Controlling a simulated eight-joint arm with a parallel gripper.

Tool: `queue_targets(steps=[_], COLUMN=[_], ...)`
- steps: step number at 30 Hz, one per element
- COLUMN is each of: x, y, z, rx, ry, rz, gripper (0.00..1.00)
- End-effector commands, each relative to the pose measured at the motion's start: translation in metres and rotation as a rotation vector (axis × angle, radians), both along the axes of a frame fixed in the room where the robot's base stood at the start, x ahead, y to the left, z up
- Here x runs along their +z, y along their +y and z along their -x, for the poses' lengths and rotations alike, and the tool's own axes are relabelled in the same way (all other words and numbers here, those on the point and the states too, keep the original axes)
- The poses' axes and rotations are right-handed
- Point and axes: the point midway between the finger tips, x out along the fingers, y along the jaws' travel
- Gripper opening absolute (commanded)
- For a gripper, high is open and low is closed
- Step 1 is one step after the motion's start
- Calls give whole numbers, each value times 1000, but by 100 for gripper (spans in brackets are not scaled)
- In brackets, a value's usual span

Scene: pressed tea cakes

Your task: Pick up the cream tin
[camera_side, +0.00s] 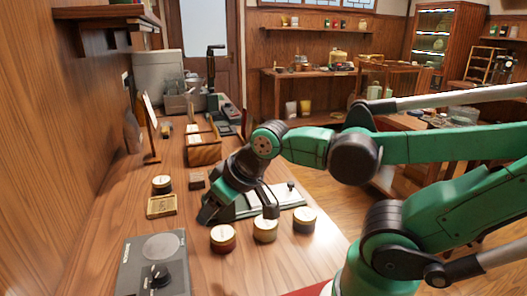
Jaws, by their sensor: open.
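The cream tin (265,231), a short round tin with a pale lid and tan side, stands upright on the wooden counter, in the middle of a row of three. A dark red tin (222,241) stands to its left and a dark tin (304,222) to its right. My gripper (240,208) is open, pointing down just behind the row. One dark finger is close behind the cream tin's lid; whether they touch is unclear. No tin appears held.
A grey scale (152,266) stands at the front left. A wooden tray (161,207), another dark tin (162,186) and a small dark block (196,181) lie behind it.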

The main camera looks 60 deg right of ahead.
Motion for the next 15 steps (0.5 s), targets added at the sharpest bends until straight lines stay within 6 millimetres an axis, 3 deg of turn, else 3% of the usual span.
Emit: queue_targets(steps=[2,7,15], x=[0,0,-1], y=[0,0,-2], z=[0,0,0], rx=[0,0,-24], ry=[0,0,8], rz=[0,0,-11], gripper=[53,98,100])
